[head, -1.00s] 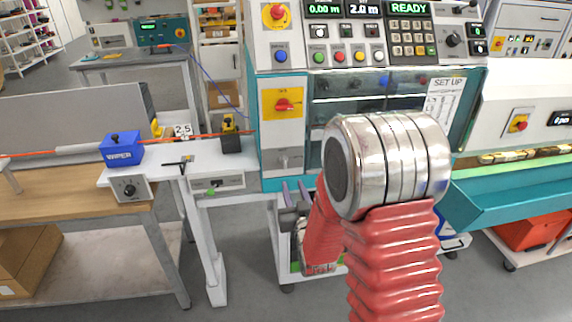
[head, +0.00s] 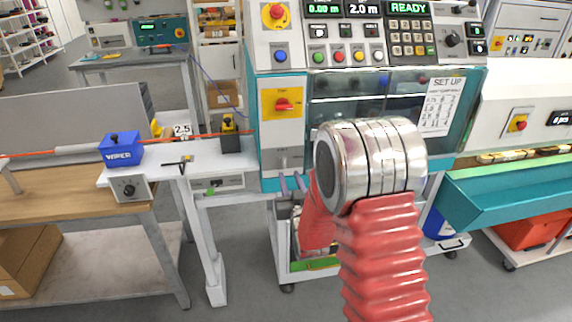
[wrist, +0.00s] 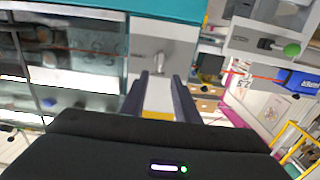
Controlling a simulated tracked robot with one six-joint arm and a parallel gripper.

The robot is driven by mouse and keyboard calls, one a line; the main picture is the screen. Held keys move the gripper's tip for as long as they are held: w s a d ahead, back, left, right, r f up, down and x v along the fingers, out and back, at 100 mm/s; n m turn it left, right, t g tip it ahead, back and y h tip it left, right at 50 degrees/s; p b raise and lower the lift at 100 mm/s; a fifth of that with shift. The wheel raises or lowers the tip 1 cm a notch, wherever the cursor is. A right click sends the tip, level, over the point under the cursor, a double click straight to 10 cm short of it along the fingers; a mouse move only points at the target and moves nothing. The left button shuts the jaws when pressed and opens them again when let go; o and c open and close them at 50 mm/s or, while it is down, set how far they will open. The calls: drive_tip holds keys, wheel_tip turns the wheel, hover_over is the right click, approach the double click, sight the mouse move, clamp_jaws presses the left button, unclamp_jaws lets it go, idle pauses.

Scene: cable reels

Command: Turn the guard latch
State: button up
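The guard latch (head: 283,160) is a small silver handle on a grey plate, low on the teal machine's front, below a red knob on a yellow plate. In the wrist view the latch (wrist: 158,62) shows upside down, just beyond my fingertips. My gripper (head: 291,183) is just below the latch plate in the head view, mostly hidden behind my red arm. In the wrist view my gripper (wrist: 162,77) has two dark fingers apart with nothing between them. I cannot see contact with the latch.
The clear guard window (head: 345,92) is right of the latch. A white bench with a blue wiper box (head: 121,149) and a black-and-yellow device (head: 230,135) stands to the left. A teal trough (head: 520,190) is at the right. Grey floor is open in front.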

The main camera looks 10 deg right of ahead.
sight(285, 162)
drive_tip(key=w, duration=0.8)
drive_tip(key=shift+w, duration=0.4)
drive_tip(key=shift+c, duration=0.4)
drive_tip(key=c, duration=0.6)
drive_tip(key=shift+d, duration=0.15)
clamp_jaws()
